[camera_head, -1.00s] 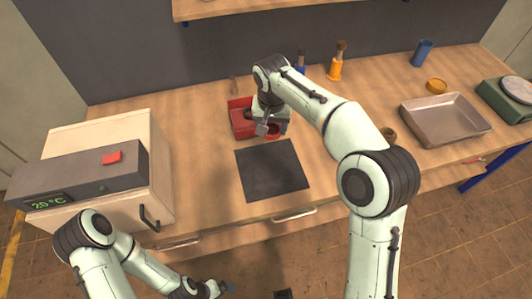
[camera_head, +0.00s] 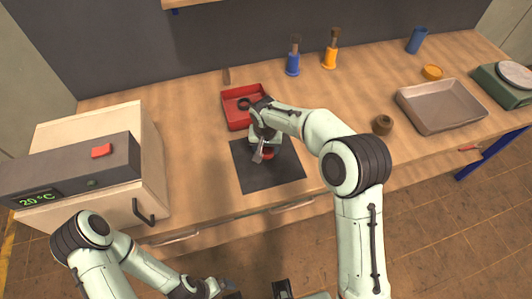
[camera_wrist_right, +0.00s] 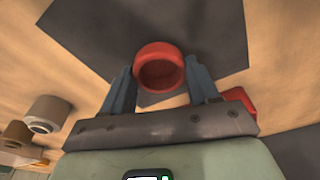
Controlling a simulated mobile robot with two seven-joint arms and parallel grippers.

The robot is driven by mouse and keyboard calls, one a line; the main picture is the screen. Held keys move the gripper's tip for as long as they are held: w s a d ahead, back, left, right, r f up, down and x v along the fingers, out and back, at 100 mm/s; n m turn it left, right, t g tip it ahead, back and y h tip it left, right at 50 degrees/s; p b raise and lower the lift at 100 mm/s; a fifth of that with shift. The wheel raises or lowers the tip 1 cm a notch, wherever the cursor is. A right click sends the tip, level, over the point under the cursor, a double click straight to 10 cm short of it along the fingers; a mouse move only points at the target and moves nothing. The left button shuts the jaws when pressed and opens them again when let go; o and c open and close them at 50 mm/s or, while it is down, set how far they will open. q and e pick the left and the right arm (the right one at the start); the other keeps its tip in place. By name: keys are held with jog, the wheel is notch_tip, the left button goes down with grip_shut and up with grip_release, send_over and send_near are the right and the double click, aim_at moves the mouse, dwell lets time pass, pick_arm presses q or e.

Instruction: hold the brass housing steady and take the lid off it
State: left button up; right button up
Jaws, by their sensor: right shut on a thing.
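My right gripper (camera_head: 260,152) is over the dark mat (camera_head: 278,176). It is shut on a red, round, hollow part (camera_head: 268,154). The wrist view shows this red part (camera_wrist_right: 159,66) between the two fingers (camera_wrist_right: 161,82), its opening facing the camera. I cannot tell whether it touches the mat. No plainly brass housing shows. A small brown round pot (camera_head: 382,125) with a dark top stands right of the mat, apart from both grippers. My left gripper (camera_head: 222,287) is low at the bottom edge, off the bench, and its jaws are unclear.
A red tray (camera_head: 228,112) with a dark ring inside lies behind the mat. A blue bottle (camera_head: 293,64) and an orange one (camera_head: 330,58) stand at the back. A metal pan (camera_head: 410,106) is at right, a heater box (camera_head: 75,172) at left.

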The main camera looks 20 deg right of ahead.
jog(key=shift+f, duration=1.75)
jog(key=shift+f, duration=0.35)
jog(key=o, duration=1.2)
jog(key=shift+s, duration=0.1)
jog(key=shift+c, duration=0.2)
notch_tip(320, 180, up, 13)
jog(key=s, duration=0.1)
jog(key=shift+s+a+f, duration=0.2)
jog(key=shift+s+a, duration=0.1)
